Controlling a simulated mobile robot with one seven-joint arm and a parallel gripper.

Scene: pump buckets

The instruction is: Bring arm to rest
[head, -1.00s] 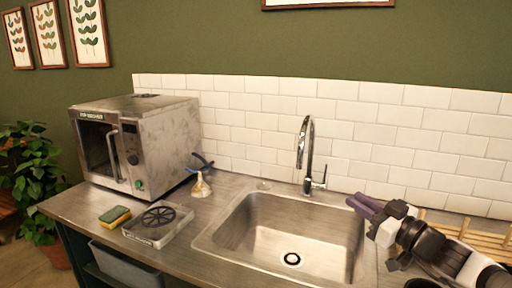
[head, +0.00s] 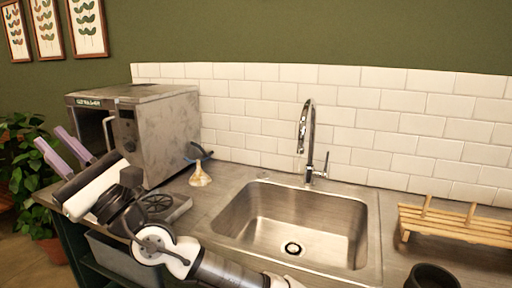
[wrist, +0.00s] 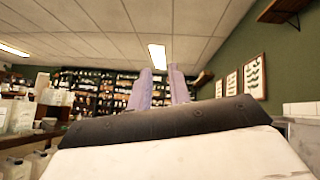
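My gripper (head: 48,136) is at the left of the head view, in front of the microwave-like oven and the plant. Its two purple fingers point up and to the left, with a gap between them and nothing held. In the wrist view the fingers (wrist: 160,72) stand apart against the ceiling and far shelves. My arm reaches from the bottom middle of the head view to the left, over the counter's front edge. It hides part of the oven and of the slotted tray.
A steel oven (head: 165,125) stands at the counter's left. A slotted tray (head: 177,208), a small cone-shaped pump bottle (head: 200,177), a sink (head: 258,200) with a tall faucet (head: 305,130), a wooden rack (head: 450,226) and a dark cup (head: 432,275) also occupy the counter.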

